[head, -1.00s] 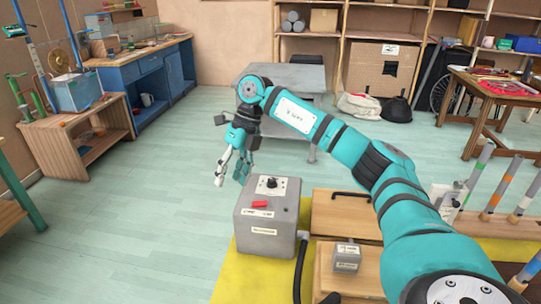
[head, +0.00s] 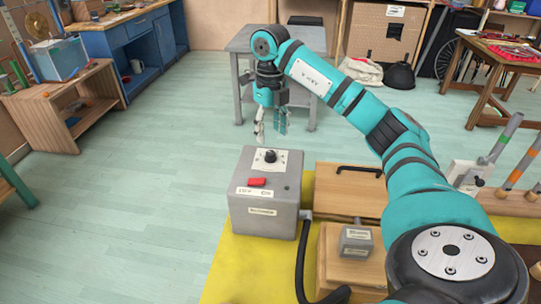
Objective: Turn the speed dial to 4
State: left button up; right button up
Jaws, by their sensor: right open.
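The grey control box (head: 266,192) stands on a yellow surface. On its top are a black round dial (head: 270,156) on a pale scale plate and a red switch (head: 257,182). The dial's numbers are too small to read. My right gripper (head: 271,137) is open and empty, pointing down. In the picture it appears just above the dial, behind the box's far edge; I cannot tell how far off it is. My left gripper is not in view.
A wooden board with a black handle (head: 349,190) and a small grey box (head: 356,241) lie to the right. A black hose (head: 301,262) runs from the control box. A grey table (head: 242,72) stands behind. The floor to the left is clear.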

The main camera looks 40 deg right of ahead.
aim_at(270, 152)
notch_tip(270, 152, down, 7)
jog(key=shift+r, duration=0.1)
dwell(0.3)
grip_shut()
